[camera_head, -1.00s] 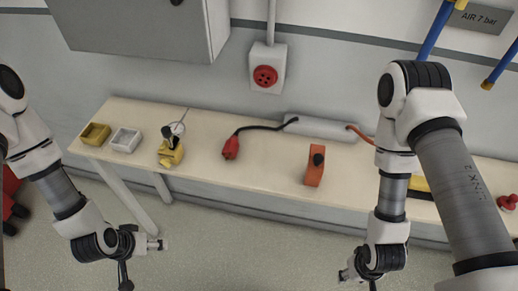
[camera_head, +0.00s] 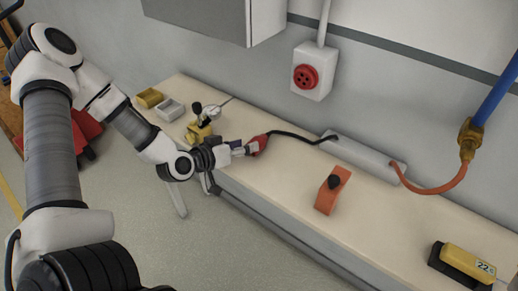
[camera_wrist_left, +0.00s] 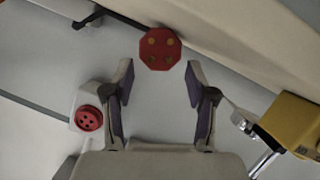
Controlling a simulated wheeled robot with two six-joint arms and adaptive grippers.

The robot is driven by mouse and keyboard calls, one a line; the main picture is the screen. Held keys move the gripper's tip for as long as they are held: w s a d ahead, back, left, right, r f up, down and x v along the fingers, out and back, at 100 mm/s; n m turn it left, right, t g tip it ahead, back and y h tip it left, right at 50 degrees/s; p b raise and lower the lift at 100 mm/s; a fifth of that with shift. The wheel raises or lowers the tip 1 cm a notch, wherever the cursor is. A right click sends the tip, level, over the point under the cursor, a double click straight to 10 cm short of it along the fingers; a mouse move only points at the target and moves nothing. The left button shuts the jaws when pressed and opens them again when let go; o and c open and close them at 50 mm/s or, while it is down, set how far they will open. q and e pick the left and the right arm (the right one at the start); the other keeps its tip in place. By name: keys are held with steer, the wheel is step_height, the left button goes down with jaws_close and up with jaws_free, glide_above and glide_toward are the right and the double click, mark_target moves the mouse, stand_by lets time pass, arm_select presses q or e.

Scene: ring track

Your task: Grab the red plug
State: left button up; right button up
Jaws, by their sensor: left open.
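The red plug (camera_head: 259,143) lies on the bench, with a black cable running from its far end to a grey box. My left gripper (camera_head: 240,150) is at the plug's near end in the head view. In the left wrist view my left gripper (camera_wrist_left: 160,78) is open, with its two fingers apart. The plug's red face with its brass-coloured contacts (camera_wrist_left: 160,48) shows just beyond the fingertips, roughly centred between them. Nothing is held. My right gripper is out of view.
An orange block with a black knob (camera_head: 332,190) is to the right. A yellow stand (camera_head: 198,132) is close left of my gripper. A red wall socket (camera_head: 305,77) is above. The front bench between is clear.

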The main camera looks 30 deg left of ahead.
arm_select(q)
steer(key=x, duration=0.4)
steer(key=shift+s+f+b, duration=0.1)
steer(key=shift+b, duration=0.25)
steer(key=shift+s, duration=0.1)
steer(key=shift+c, duration=0.7)
steer(key=c, duration=0.9)
steer(key=shift+o, duration=0.2)
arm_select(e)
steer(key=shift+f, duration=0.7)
